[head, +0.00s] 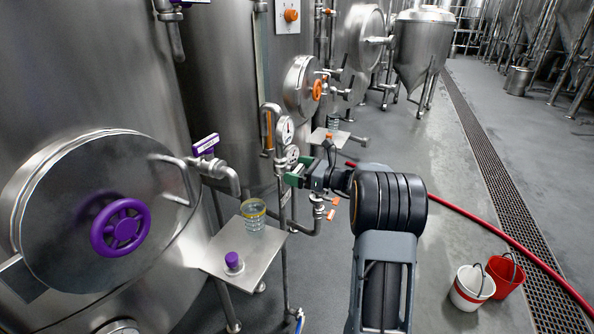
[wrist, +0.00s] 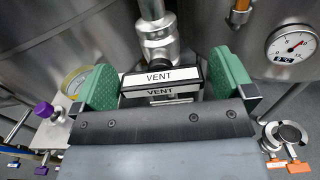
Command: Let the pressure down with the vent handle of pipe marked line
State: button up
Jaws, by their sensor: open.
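The vent handle (wrist: 160,77) is a dark bar with white labels reading VENT, below a metal valve fitting (wrist: 160,45) in the wrist view. My gripper (wrist: 165,80) is open, with one green pad on each side of the handle. Small gaps seem to show between the pads and the handle ends. In the head view my gripper (head: 299,172) is at the pipe (head: 281,172) with two round gauges, and it hides the handle there. A gauge (wrist: 291,46) shows at the right of the wrist view, its needle off the low end. I cannot read any line marking.
A steel shelf (head: 222,262) at left holds a glass jar (head: 253,214) and a purple-capped item (head: 233,261). A purple labelled handle (head: 205,145) is on the tank beside it. Orange-tagged valves (wrist: 286,148) sit right of my gripper. A red hose (head: 470,216) and two buckets are on the floor.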

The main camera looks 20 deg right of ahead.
jog(key=shift+w, duration=0.1)
jog(key=shift+c, duration=0.2)
jog(key=c, duration=0.8)
jog(key=shift+o, duration=0.2)
jog(key=shift+f+b, duration=0.1)
jog(key=shift+b, duration=0.2)
jog(key=n+b, duration=0.3)
jog(key=b, duration=0.1)
jog(key=shift+a+f+n, duration=0.1)
jog(key=shift+f+n, duration=0.1)
jog(key=shift+n, duration=0.2)
jog(key=n+b, duration=0.3)
jog(key=shift+b, duration=0.4)
jog(key=shift+r+n+b, duration=0.15)
jog(key=shift+n+b, duration=0.85)
jog(key=shift+b, duration=0.05)
